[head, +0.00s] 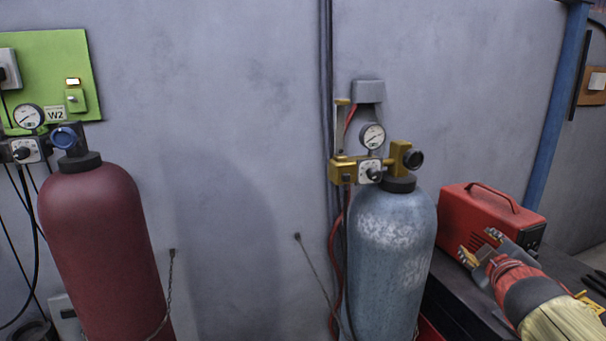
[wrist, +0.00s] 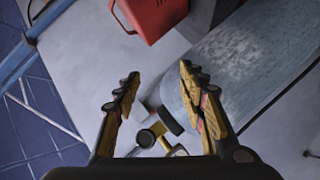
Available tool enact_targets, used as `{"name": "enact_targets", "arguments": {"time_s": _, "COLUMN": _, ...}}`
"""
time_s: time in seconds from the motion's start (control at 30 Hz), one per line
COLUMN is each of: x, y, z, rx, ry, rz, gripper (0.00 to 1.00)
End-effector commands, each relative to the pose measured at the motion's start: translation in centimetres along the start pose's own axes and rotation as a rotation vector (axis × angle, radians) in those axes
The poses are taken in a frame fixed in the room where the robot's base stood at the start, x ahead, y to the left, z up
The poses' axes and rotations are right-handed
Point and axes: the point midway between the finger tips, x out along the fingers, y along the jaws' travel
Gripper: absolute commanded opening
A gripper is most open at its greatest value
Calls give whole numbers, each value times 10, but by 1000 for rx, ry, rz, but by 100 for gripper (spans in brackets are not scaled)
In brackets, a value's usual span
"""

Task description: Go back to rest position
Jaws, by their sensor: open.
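My gripper (head: 482,250) is at the right of the head view, in front of the red machine and to the right of the blue-grey cylinder. In the wrist view my gripper (wrist: 158,85) has its two yellow-and-dark fingers spread wide, with nothing between them. The blue-grey gas cylinder (head: 388,260) stands upright against the wall, with a brass regulator (head: 345,171) and a gauge (head: 372,135) on top. The cylinder also shows in the wrist view (wrist: 240,65), behind the right finger. Part of the regulator (wrist: 152,135) shows low between the fingers.
A red machine with a handle (head: 475,213) sits on a dark bench (head: 455,300) at the right. A dark red cylinder (head: 100,240) stands at the left, below a green panel (head: 75,50). A blue post (head: 552,120) rises at the right. Bare wall (head: 230,130) lies between the cylinders.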

Motion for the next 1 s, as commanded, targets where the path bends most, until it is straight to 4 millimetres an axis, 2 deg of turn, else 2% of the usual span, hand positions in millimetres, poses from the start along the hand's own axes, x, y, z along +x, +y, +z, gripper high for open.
{"name": "enact_targets", "arguments": {"time_s": 0.1, "x": -27, "y": -36, "z": 52, "rx": 201, "ry": -208, "rz": -54, "gripper": 41}}
{"name": "enact_targets", "arguments": {"time_s": 0.17, "x": -47, "y": -63, "z": 74, "rx": 301, "ry": -311, "rz": -98, "gripper": 41}}
{"name": "enact_targets", "arguments": {"time_s": 0.2, "x": -62, "y": -83, "z": 86, "rx": 368, "ry": -376, "rz": -132, "gripper": 41}}
{"name": "enact_targets", "arguments": {"time_s": 0.3, "x": -103, "y": -136, "z": 105, "rx": 507, "ry": -514, "rz": -232, "gripper": 41}}
{"name": "enact_targets", "arguments": {"time_s": 0.47, "x": -173, "y": -219, "z": 112, "rx": 668, "ry": -671, "rz": -421, "gripper": 41}}
{"name": "enact_targets", "arguments": {"time_s": 0.5, "x": -190, "y": -237, "z": 109, "rx": 693, "ry": -692, "rz": -468, "gripper": 41}}
{"name": "enact_targets", "arguments": {"time_s": 0.6, "x": -224, "y": -272, "z": 94, "rx": 731, "ry": -682, "rz": -573, "gripper": 41}}
{"name": "enact_targets", "arguments": {"time_s": 0.77, "x": -236, "y": -277, "z": 74, "rx": 702, "ry": -595, "rz": -604, "gripper": 41}}
{"name": "enact_targets", "arguments": {"time_s": 1.0, "x": -237, "y": -279, "z": 71, "rx": 690, "ry": -587, "rz": -613, "gripper": 41}}
